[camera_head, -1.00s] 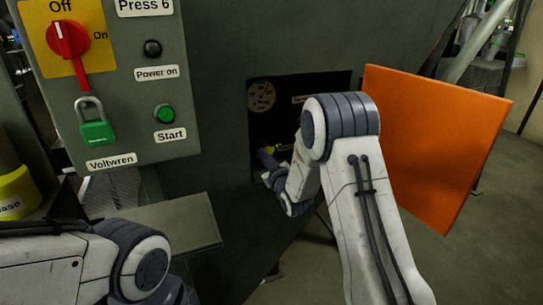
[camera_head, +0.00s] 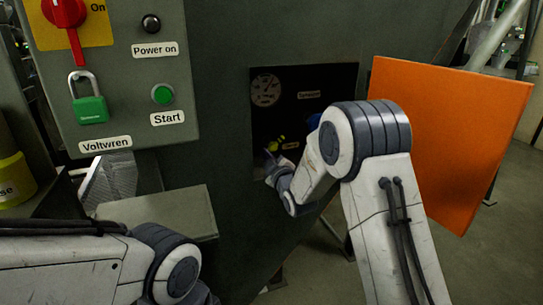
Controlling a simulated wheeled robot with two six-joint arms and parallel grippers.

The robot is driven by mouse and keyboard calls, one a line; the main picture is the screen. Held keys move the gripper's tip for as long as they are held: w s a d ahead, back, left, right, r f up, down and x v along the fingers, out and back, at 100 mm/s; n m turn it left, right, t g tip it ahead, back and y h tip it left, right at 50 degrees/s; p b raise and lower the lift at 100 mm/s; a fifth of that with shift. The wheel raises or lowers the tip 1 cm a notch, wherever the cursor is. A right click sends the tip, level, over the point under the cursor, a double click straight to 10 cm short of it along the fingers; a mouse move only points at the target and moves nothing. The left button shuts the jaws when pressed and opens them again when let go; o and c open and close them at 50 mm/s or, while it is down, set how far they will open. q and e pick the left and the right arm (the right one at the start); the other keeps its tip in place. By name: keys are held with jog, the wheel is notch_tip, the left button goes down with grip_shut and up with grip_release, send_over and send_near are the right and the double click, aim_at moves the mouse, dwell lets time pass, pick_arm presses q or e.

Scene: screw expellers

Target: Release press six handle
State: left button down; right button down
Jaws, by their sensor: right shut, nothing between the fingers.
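The press six handle is hard to make out; a small yellow-green part (camera_head: 277,143) shows in the dark recess (camera_head: 300,88) of the press, and I cannot tell if it is the handle. My right gripper (camera_head: 270,166) is at the lower left of the recess opening, shut and empty. It is just below the yellow-green part; I cannot tell if they touch. A bit of blue shows behind my right arm. A dial gauge (camera_head: 265,90) sits in the recess's upper left. My left arm enters at the lower left; its gripper is out of view.
An orange door (camera_head: 445,135) stands open right of the recess. A control panel on the left has a red switch (camera_head: 64,12), a green padlock (camera_head: 89,108) and a green Start button (camera_head: 162,95). A grey ledge (camera_head: 165,212) sticks out below. Floor shows at right.

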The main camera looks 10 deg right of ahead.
jog(key=n+b, duration=0.1)
jog(key=b, duration=0.1)
jog(key=f+n+b, duration=0.1)
jog(key=n, duration=0.1)
jog(key=shift+w+d+f+n+b, duration=0.1)
jog(key=shift+d+f+n+b, duration=0.1)
jog(key=shift+n+b, duration=0.15)
jog(key=n+b, duration=0.3)
jog(key=shift+d+f+b, duration=0.3)
jog(key=shift+d+f, duration=0.05)
jog(key=shift+d+n+b, duration=0.1)
jog(key=shift+n+b, duration=0.15)
jog(key=shift+b, duration=0.2)
jog(key=shift+w+d, duration=0.1)
jog(key=shift+b, duration=0.3)
dwell(0.4)
